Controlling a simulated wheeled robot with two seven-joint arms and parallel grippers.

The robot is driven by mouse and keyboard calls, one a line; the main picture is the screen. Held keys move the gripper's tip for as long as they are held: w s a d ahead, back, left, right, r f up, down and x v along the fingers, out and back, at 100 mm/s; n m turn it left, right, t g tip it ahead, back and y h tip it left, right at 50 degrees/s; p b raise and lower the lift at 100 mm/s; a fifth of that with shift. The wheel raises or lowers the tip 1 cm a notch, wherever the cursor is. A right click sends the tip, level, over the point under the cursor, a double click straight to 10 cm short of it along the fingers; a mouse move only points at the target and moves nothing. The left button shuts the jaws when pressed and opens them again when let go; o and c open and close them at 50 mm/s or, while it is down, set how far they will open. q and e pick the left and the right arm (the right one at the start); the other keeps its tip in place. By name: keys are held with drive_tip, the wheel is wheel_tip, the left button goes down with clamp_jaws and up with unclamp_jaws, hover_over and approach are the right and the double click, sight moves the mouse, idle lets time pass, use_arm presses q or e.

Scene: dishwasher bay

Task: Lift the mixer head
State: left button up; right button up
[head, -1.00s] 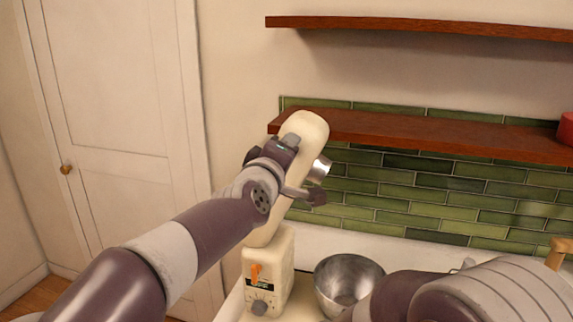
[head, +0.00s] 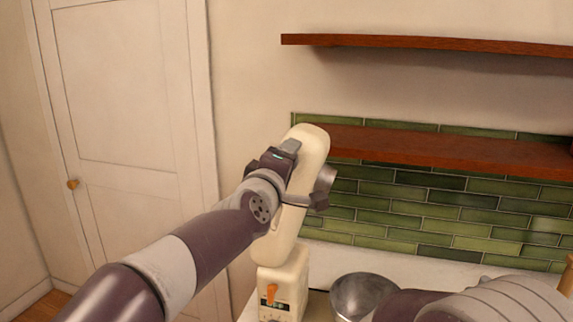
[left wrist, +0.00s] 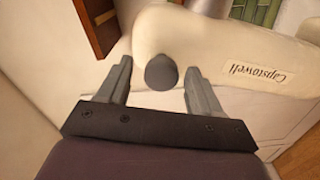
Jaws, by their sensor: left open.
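The cream stand mixer's head (head: 300,205) is tilted steeply up above its base (head: 290,278), which has an orange lever (head: 271,293) on it. My left gripper (head: 304,172) is at the upper part of the raised head, its fingers open on either side of it. In the left wrist view, the open left gripper (left wrist: 158,68) has a dark round knob (left wrist: 161,72) between its fingertips, with the cream head (left wrist: 225,55) and its label behind. I cannot tell whether the fingers touch the head. My right gripper is out of view.
A steel bowl (head: 362,294) stands right of the mixer base, partly behind my right arm. A wooden shelf (head: 420,151) runs behind the head, with another shelf (head: 430,42) higher up. A white door (head: 130,110) is at left.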

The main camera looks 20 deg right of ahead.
use_arm(q)
drive_tip(key=shift+f, duration=0.1)
drive_tip(key=b+v, duration=0.3)
drive_tip(key=v, duration=0.9)
drive_tip(key=shift+s+a, duration=0.25)
drive_tip(key=shift+s, duration=0.05)
